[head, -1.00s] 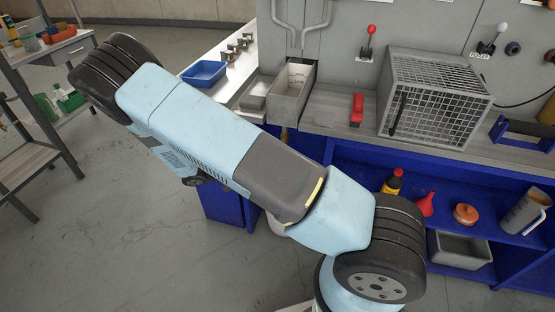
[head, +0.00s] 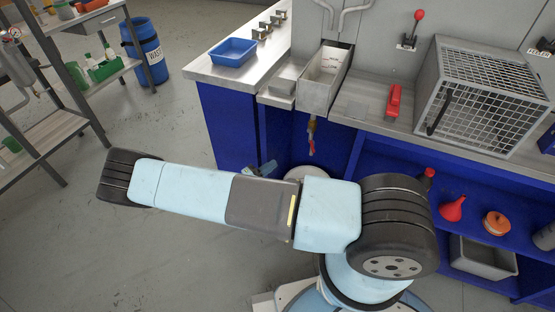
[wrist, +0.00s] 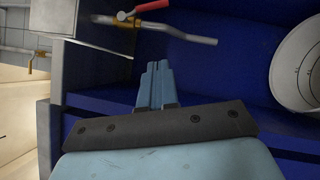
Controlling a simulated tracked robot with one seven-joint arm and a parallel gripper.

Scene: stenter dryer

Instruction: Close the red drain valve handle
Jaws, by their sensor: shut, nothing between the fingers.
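The drain valve (head: 312,126) is brass and hangs under the grey open tank (head: 318,92). Its red handle (head: 312,147) shows below it. In the wrist view the red handle (wrist: 150,7) is at the top, on the brass valve body (wrist: 128,19), with a grey outlet pipe (wrist: 190,36) running right. I cannot tell the handle's exact angle to the pipe. My gripper (wrist: 158,66) is shut and empty, apart from the handle, which lies ahead of its tips. In the head view my gripper (head: 264,170) shows small behind my arm, left of the valve.
A white bucket (wrist: 300,65) stands at the right in the wrist view. Blue cabinet panels (head: 226,128) flank the valve. The bench carries a blue tray (head: 233,52), a red object (head: 394,101) and a mesh cage (head: 485,95). Open floor lies left.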

